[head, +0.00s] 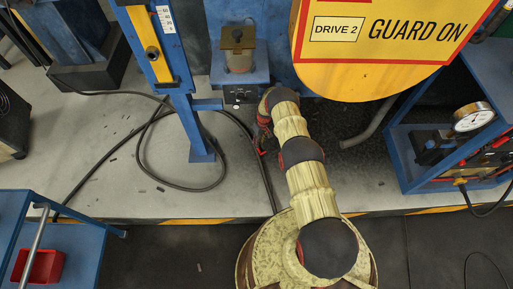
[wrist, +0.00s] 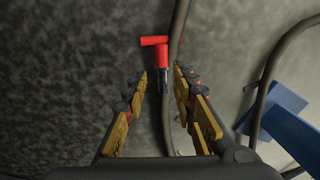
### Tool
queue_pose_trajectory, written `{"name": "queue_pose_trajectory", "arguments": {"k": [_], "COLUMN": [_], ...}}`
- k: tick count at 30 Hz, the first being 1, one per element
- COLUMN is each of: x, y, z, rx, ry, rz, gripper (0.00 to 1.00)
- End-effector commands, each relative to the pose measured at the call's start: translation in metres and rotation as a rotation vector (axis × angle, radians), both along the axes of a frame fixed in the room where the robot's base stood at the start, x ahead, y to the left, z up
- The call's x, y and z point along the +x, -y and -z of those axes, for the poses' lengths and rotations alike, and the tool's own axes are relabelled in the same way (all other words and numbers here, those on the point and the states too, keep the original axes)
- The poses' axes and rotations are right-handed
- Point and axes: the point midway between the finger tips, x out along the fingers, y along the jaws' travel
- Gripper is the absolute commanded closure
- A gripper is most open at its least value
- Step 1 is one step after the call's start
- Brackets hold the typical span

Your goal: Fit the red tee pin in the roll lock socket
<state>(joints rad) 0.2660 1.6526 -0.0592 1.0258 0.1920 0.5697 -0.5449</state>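The red tee pin (wrist: 160,45) shows in the wrist view with its red crossbar farthest from me and a dark metal shank pointing back between the fingers. My gripper (wrist: 160,76) is open, with one finger to each side of the shank and a visible gap on both sides. I cannot tell whether the shank lies between the fingertips or just beyond them. In the head view, my gripper (head: 264,135) is low beside the blue stand, with a small red part (head: 260,152) at its end, probably the pin. I cannot pick out the roll lock socket in either view.
Black cables (head: 190,185) loop over the grey floor, and one passes behind the pin in the wrist view. A blue post (head: 188,125) stands left of my arm. A yellow guard disc (head: 370,80) and blue gauge cabinet (head: 425,165) are at right. A red bin (head: 40,267) is lower left.

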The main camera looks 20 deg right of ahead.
Motion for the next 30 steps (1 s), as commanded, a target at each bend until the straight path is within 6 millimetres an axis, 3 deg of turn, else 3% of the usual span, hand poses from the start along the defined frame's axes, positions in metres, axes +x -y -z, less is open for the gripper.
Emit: {"name": "queue_pose_trajectory", "arguments": {"k": [17,25,30], "x": [-0.008,-0.007,-0.007], "y": [-0.010,-0.010,-0.011], "z": [0.067,0.067,0.067], "rx": [0.001,0.001,0.001], "ry": [-0.002,-0.001,-0.002], "rz": [0.001,0.001,0.001], "gripper": [0.73,0.74,0.83]}}
